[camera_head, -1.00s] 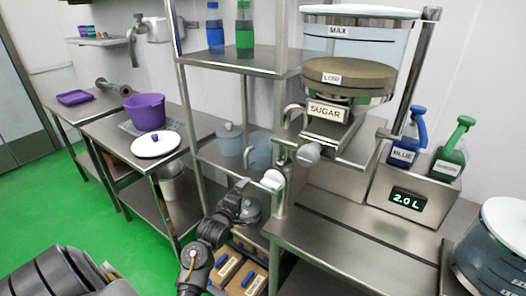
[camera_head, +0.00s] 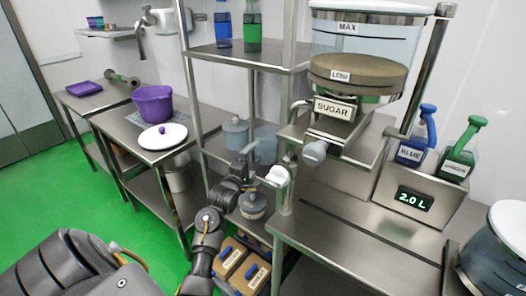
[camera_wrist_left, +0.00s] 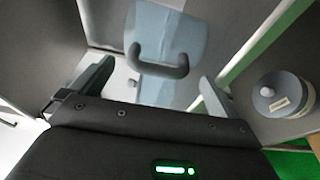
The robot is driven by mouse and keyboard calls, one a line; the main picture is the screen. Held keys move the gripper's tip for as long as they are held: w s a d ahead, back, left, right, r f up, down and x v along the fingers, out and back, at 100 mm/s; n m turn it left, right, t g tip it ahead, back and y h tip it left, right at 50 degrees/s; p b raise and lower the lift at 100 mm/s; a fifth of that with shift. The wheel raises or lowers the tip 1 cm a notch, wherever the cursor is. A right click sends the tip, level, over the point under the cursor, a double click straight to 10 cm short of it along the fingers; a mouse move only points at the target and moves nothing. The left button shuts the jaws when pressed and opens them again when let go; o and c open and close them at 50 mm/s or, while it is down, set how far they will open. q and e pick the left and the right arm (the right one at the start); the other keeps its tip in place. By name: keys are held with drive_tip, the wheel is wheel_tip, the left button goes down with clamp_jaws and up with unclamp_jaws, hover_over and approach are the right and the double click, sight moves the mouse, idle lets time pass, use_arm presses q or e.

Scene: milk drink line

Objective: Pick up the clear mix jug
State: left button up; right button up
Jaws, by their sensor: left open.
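The clear mix jug (camera_head: 266,143) is a pale blue see-through vessel on the middle shelf of the steel rack, partly behind my left gripper and a rack post. In the left wrist view the jug (camera_wrist_left: 168,32) shows its grey loop handle facing me. My left gripper (camera_head: 246,160) is in front of the jug at the rack. In the wrist view its two fingers are spread wide, one on each side of the handle, and the space between them (camera_wrist_left: 155,88) is empty. I cannot tell how far the fingertips are from the handle. My right gripper is out of view.
A lidded container (camera_head: 252,205) sits on a lower level, also visible in the wrist view (camera_wrist_left: 284,94). A rack post (camera_head: 289,130) and the sugar dispenser (camera_head: 345,75) stand to the right.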

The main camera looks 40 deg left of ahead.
sight(253, 157)
use_arm(q)
drive_tip(key=p+x, duration=0.1)
drive_tip(key=x, duration=0.4)
drive_tip(key=shift+a, duration=0.1)
drive_tip(key=shift+s, duration=0.1)
drive_tip(key=c, duration=1.1)
drive_tip(key=shift+r, duration=0.1)
drive_tip(key=shift+c, duration=0.5)
